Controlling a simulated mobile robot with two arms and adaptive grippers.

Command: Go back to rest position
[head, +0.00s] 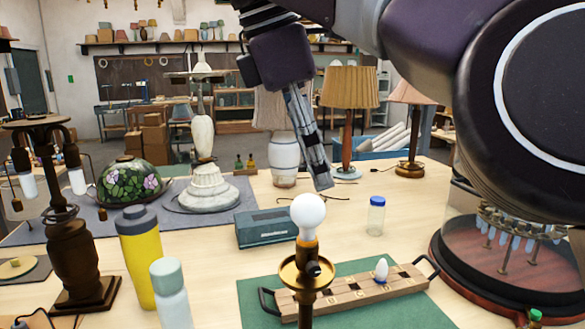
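My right gripper (325,187) hangs from the arm that comes in from the top right. Its fingers point down, above and slightly right of a white bulb, and nothing shows held at the tips. I see the fingers edge-on, so their opening is unclear. My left gripper is out of view. The white round bulb (308,211) sits upright on top of a brass lamp stem (308,270) in the front middle. The gripper and bulb look apart.
A glass-domed piece (500,275) stands at right.

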